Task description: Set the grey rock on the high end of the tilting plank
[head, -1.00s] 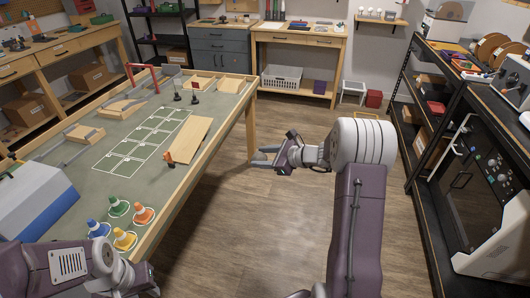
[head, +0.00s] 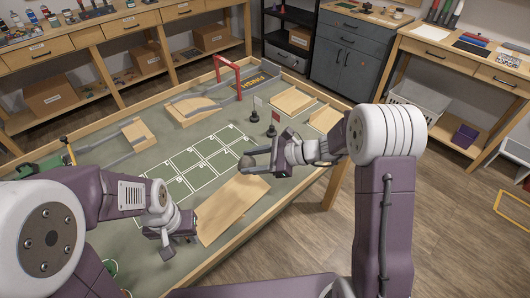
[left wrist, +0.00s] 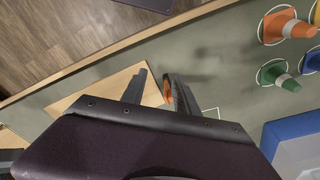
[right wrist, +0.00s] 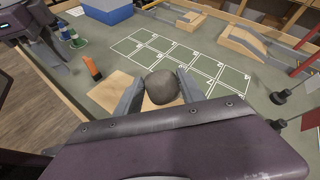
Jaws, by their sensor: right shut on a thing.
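The grey rock (head: 246,162) is a rounded stone held between the fingertips of my right gripper (head: 256,164). It also shows between the fingers in the right wrist view (right wrist: 162,87). The rock is near the far end of the tilting plank (head: 230,208), a flat light-wood board; it appears above the board, but the gap is hard to judge. My left gripper (head: 168,243) is near the plank's near end. In the left wrist view its fingers (left wrist: 158,90) are apart, with an orange marker (left wrist: 167,91) seen between or beyond them. The plank's tilt is hard to tell.
The orange marker stands by the plank's near end in the right wrist view (right wrist: 92,68). A white-lined grid (head: 195,165) lies left of the plank. Two small flags on dark bases (head: 254,116) stand beyond the right gripper. Traffic cones (left wrist: 285,27) stand near the left arm.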

